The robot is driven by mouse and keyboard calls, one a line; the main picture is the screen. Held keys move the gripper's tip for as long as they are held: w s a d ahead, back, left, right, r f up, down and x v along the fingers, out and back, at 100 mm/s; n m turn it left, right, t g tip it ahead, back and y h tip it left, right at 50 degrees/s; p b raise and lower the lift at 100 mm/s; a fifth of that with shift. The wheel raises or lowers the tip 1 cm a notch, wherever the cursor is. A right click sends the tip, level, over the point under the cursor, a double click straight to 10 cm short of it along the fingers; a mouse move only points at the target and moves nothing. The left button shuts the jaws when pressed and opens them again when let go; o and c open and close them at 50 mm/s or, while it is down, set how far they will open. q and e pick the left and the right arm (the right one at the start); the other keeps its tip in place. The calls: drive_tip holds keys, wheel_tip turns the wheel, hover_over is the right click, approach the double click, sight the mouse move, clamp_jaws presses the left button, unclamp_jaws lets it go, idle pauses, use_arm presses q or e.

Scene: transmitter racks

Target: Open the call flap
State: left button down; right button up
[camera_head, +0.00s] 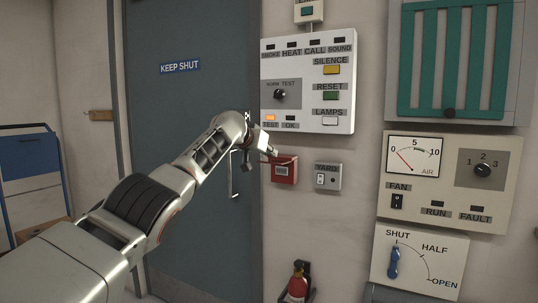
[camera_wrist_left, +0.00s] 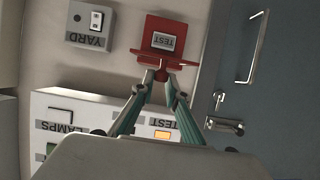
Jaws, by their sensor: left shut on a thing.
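The red call box (camera_head: 285,172) is on the wall below the white alarm panel and right of the grey door. It also shows upside down in the left wrist view (camera_wrist_left: 176,26), with a pale label on its front. Its red flap (camera_wrist_left: 182,60) appears as a thin plate standing out from the box, seen nearly edge on. My left gripper (camera_head: 271,153) is at the box's upper left. In the left wrist view its fingertips (camera_wrist_left: 162,79) close on a small red knob at the flap's edge. My right gripper is not in view.
The alarm panel (camera_head: 309,65) with its knob and buttons is just above the gripper. The yard switch box (camera_head: 328,178) is close on the right. A fire extinguisher (camera_head: 298,287) stands below.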

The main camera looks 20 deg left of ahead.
use_arm(q)
drive_tip(key=shift+r, duration=0.1)
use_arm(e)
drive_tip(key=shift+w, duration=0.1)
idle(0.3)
use_arm(q)
drive_tip(key=c, duration=2)
unclamp_jaws()
drive_tip(key=shift+c, duration=0.2)
drive_tip(key=shift+o, duration=0.3)
drive_tip(key=shift+w, duration=0.15)
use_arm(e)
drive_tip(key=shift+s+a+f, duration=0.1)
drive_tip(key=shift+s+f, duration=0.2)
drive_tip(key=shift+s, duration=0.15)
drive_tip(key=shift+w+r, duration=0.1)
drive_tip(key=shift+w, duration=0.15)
use_arm(q)
drive_tip(key=shift+a, duration=0.1)
